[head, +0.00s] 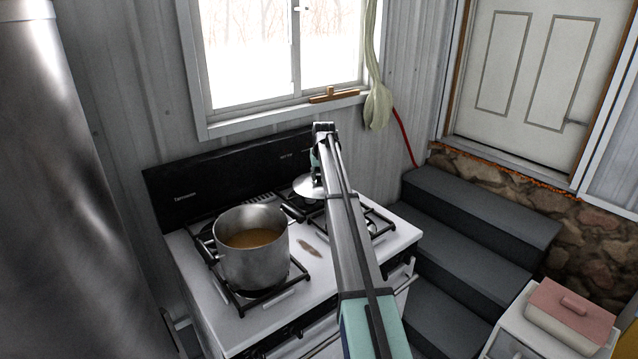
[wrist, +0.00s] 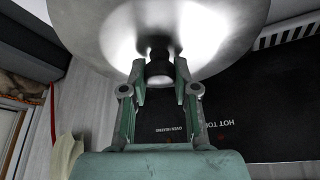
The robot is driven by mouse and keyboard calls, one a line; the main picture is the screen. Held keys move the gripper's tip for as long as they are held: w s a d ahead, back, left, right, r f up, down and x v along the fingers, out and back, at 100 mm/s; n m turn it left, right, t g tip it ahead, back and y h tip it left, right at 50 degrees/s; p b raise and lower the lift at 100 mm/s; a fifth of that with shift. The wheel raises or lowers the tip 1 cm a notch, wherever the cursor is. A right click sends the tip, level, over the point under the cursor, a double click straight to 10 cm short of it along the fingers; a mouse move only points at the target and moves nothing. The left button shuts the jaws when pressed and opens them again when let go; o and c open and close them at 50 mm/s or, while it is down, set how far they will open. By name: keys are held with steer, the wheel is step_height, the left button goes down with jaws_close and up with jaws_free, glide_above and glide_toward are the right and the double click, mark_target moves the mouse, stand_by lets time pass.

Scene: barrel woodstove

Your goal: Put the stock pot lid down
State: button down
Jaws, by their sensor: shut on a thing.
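The stock pot lid (wrist: 225,35) is a round metal disc with a dark knob (wrist: 158,70). My gripper (wrist: 160,80) is shut on the knob in the wrist view. In the head view the lid (head: 306,187) shows as a pale sliver at the left of my arm, over the back of the stove. My arm hides much of it, and my gripper is hard to make out there. I cannot tell whether the lid touches the stove. The metal stock pot (head: 252,262) stands uncovered on the front left burner, with brown liquid (head: 252,237) inside.
The white stove top (head: 402,236) has black burner grates (head: 378,222). A dark back panel (head: 205,185) stands behind it. Grey steps (head: 470,240) rise at the right. A pink-lidded box (head: 570,309) sits on a white cabinet. A large metal cylinder (head: 70,180) fills the left.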

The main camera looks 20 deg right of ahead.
mark_target(320, 180)
steer(key=shift+f+p, duration=0.6)
steer(key=shift+f, duration=1.55)
steer(key=shift+f, duration=0.1)
steer(key=c, duration=0.9)
jaws_free()
steer(key=b+v, duration=0.3)
steer(key=v, duration=0.9)
